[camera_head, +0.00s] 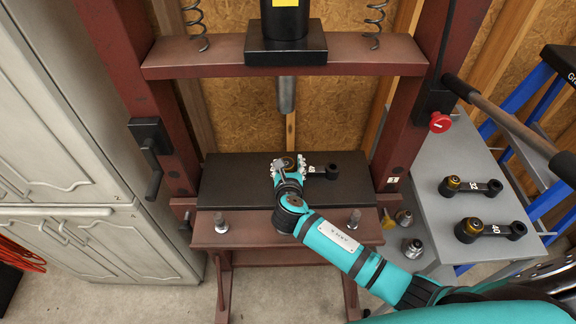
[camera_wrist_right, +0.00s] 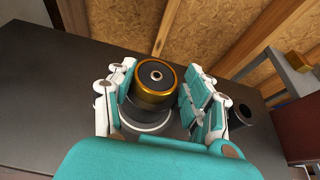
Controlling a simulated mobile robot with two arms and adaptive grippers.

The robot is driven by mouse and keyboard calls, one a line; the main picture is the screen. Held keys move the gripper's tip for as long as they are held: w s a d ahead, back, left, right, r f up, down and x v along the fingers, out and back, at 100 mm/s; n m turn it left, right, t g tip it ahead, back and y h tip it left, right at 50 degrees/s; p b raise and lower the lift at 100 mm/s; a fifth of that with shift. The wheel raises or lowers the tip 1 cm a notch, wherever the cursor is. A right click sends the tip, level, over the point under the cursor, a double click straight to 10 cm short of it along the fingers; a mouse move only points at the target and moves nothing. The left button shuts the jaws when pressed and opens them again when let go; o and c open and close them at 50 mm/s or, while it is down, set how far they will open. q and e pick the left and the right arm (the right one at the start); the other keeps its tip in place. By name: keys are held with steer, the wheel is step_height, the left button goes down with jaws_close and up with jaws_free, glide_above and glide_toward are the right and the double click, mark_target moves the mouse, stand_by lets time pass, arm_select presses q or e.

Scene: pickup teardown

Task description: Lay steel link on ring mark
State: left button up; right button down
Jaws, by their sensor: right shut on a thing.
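My right gripper (camera_head: 288,166) is over the dark press bed (camera_head: 240,183), its fingers closed around one end of a dark steel link (camera_head: 318,172). In the right wrist view, the fingers (camera_wrist_right: 160,100) stand either side of a black, gold-rimmed bushing (camera_wrist_right: 155,88) at that end, with a grey ring below it. The link's other end (camera_wrist_right: 239,117) shows to the right of the fingers. I cannot tell whether the link touches the bed. My left gripper is not in view.
The press ram (camera_head: 286,95) hangs above the bed, between red uprights. Two similar links (camera_head: 490,187) (camera_head: 495,230) lie on the grey side table (camera_head: 436,206). Small metal parts (camera_head: 411,248) lie at its near left. The bed's left part is clear.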

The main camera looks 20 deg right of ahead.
steer(key=shift+r, duration=0.15)
steer(key=c, duration=0.5)
jaws_free()
steer(key=shift+s, duration=0.1)
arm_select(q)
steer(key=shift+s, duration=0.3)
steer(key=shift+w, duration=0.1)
arm_select(e)
steer(key=shift+s+a, duration=0.15)
steer(key=shift+s, duration=0.1)
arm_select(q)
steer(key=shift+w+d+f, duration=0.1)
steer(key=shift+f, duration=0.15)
arm_select(e)
steer(key=v, duration=1.1)
steer(key=shift+s+a, duration=0.1)
steer(key=shift+s, duration=0.1)
